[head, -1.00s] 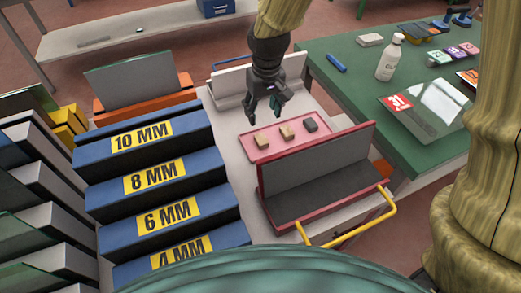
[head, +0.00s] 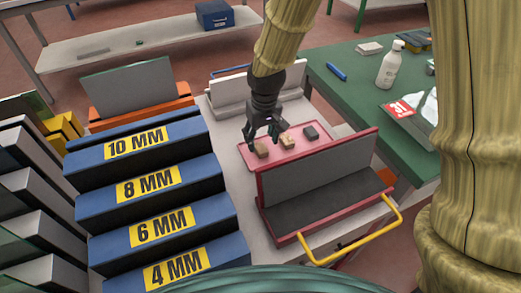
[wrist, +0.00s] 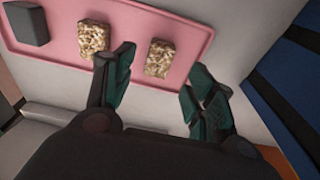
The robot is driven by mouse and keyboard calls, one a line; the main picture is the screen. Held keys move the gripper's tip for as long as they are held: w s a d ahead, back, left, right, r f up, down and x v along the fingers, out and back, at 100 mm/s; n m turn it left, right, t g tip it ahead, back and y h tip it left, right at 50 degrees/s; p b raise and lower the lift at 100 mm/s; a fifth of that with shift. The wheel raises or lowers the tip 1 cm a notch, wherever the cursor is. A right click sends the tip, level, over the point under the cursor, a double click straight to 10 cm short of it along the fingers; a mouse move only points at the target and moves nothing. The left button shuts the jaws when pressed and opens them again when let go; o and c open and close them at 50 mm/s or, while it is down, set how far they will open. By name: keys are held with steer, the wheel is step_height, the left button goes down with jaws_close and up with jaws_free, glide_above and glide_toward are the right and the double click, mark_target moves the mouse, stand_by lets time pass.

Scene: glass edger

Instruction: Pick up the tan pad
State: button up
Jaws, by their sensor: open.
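Two tan, speckled pads lie on a pink tray (head: 246,158). The left one (head: 262,151) looks slightly browner in the head view, partly behind my fingers; the middle one (head: 287,142) is lighter. A dark grey block (head: 311,132) lies to their right. My gripper (head: 262,136) is open, pointing down over the left pad. In the wrist view this pad (wrist: 159,58) shows between and just beyond my open fingers (wrist: 164,66), with nothing held. The middle pad (wrist: 95,38) is left of the fingers there. I cannot tell the exact gap above the tray.
A red-framed holder (head: 325,190) with a yellow handle stands right in front of the tray. A blue stepped rack (head: 150,190) with thickness labels is at left. A white holder (head: 228,90) stands behind. A green table (head: 365,110) with a white bottle (head: 389,66) is at right.

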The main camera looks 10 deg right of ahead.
mark_target(261, 147)
steer(key=f, duration=0.5)
steer(key=shift+w, duration=0.35)
steer(key=c, duration=0.8)
